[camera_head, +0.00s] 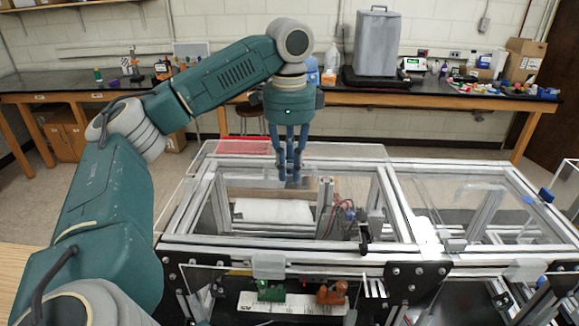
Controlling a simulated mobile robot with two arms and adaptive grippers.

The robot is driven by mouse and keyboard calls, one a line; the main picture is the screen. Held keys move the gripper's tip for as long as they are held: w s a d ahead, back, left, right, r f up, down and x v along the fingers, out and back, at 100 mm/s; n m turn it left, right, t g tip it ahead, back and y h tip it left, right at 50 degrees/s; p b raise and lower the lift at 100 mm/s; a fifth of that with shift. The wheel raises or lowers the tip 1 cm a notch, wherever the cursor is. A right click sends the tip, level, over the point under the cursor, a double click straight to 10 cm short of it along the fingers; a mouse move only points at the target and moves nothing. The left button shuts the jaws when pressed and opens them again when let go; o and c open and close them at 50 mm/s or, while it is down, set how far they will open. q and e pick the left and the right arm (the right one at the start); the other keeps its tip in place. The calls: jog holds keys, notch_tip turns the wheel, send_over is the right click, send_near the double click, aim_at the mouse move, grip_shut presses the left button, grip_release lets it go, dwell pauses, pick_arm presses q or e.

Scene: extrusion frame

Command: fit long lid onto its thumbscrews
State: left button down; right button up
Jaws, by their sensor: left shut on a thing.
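My left gripper (290,176) points straight down over the back of the extrusion frame (330,255). Its fingers are shut on the long lid, which looks like a clear panel (345,151) with pale edges lying along the back of the frame. The fingers hide the gripped spot. I cannot tell whether the lid rests on the frame or hovers just above it. Blue knobs, perhaps thumbscrews, show at the right side (546,194). Any thumbscrews under the lid cannot be made out. My right gripper is not in view.
A red sheet or patch (243,147) shows by the lid's left part. Inside the frame are a white roll (272,211), posts and wires. Clear panels cover the frame's right part. A bench (440,98) with a grey case (377,42) stands behind, across open floor.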

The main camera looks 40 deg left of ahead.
aim_at(290, 180)
pick_arm(q)
jog(key=shift+f+b, duration=0.3)
jog(key=shift+f, duration=1.6)
dwell(0.3)
jog(key=c, duration=1.6)
grip_release()
jog(key=shift+d, duration=0.1)
jog(key=shift+s+f, duration=0.1)
jog(key=shift+r, duration=0.5)
notch_tip(290, 180, up, 11)
jog(key=shift+r, duration=0.15)
